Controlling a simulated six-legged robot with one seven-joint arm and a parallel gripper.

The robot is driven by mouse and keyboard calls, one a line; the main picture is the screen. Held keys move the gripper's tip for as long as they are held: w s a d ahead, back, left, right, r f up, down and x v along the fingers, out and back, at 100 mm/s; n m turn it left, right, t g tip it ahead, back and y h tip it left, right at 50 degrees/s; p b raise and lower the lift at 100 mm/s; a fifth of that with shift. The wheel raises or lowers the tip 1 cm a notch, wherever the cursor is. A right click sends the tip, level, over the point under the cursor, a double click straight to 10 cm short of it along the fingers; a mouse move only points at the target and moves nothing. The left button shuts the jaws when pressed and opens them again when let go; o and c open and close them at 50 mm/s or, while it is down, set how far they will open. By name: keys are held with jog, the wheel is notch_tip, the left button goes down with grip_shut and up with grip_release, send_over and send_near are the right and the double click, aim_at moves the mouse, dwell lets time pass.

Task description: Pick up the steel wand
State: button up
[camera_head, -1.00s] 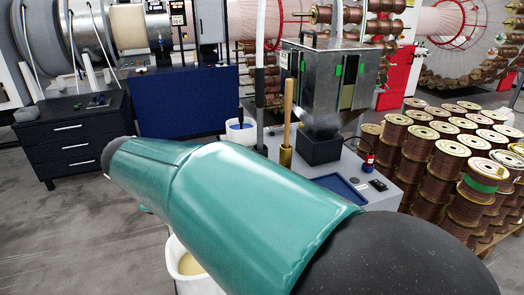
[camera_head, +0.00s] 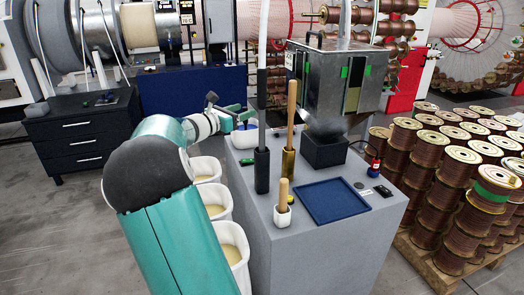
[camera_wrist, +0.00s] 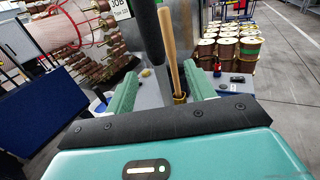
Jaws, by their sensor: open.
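A tall rod, which I take for the steel wand (camera_head: 264,35), stands upright on the grey counter. My gripper (camera_head: 236,117) is at the counter's left edge, left of the rod, open and empty. In the wrist view my gripper (camera_wrist: 161,85) has its two green fingers spread apart. A dark rod (camera_wrist: 149,35), likely the same wand, shows between them; contact is not visible. A wooden stick (camera_wrist: 168,45) in a brass holder (camera_wrist: 180,97) shows beside it.
The wooden stick (camera_head: 291,115) stands close right of the wand. A short wooden handle (camera_head: 283,190) sits in a white cup (camera_head: 283,216). A blue tray (camera_head: 333,201) lies at right, a grey metal hopper (camera_head: 328,85) behind. White bins (camera_head: 233,252) line the counter's left side.

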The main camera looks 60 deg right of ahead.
aim_at(258, 104)
jog(key=x, duration=0.4)
jog(key=shift+d, duration=0.35)
jog(key=shift+w+x, duration=0.15)
jog(key=shift+x, duration=1.3)
jog(key=shift+w+x, duration=0.15)
jog(key=shift+x, duration=1.3)
jog(key=shift+d+f, duration=0.1)
jog(key=shift+f, duration=0.05)
grip_shut()
